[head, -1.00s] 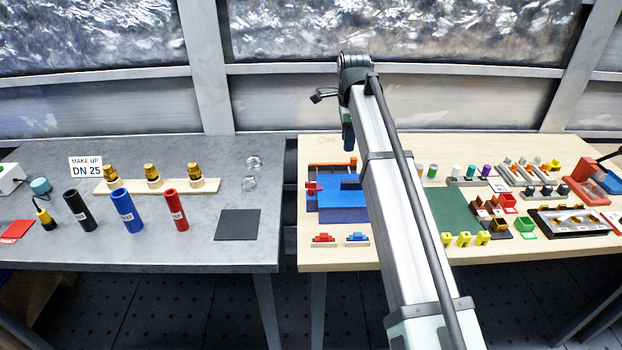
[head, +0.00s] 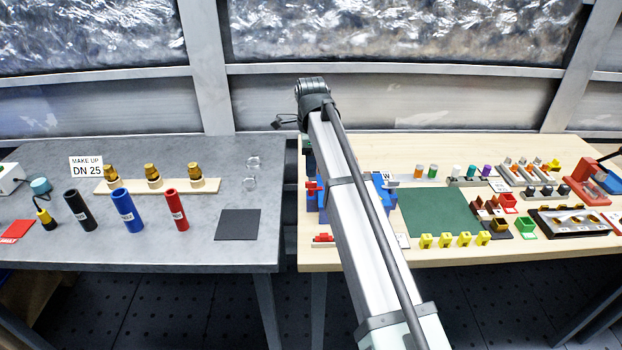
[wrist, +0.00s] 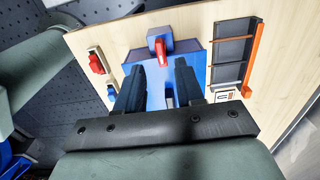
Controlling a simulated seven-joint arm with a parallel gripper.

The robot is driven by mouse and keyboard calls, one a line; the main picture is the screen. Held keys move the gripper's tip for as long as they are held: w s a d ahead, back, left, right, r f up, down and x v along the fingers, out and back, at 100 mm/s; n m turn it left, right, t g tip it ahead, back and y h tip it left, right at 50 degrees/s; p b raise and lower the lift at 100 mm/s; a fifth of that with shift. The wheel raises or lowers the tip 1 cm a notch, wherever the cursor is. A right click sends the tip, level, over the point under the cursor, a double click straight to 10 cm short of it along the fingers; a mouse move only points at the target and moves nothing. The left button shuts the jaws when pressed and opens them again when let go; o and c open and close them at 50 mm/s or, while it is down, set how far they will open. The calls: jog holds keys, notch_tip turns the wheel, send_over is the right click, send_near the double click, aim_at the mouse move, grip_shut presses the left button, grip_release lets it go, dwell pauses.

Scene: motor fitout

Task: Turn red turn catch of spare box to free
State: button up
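The red turn catch (wrist: 160,50) shows in the wrist view on a small block at the far edge of the blue spare box (wrist: 146,96). In the head view the catch (head: 313,186) is at the left side of the box, most of which my arm hides. My gripper (wrist: 160,68) is open and empty, its two dark fingers over the box. The catch lies in line with the gap between them, just beyond the tips. No contact with the catch shows. In the head view my arm hides most of the gripper.
A red piece (wrist: 96,62) and a blue piece (wrist: 111,92) sit on pale plates beside the box. A dark tray with an orange strip (wrist: 252,60) lies on the other side. A green mat (head: 440,212) and several yellow pieces (head: 444,240) are right of my arm.

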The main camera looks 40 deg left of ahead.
aim_at(311, 182)
jog(key=shift+f, duration=2.7)
jog(key=shift+c, duration=0.3)
grip_shut()
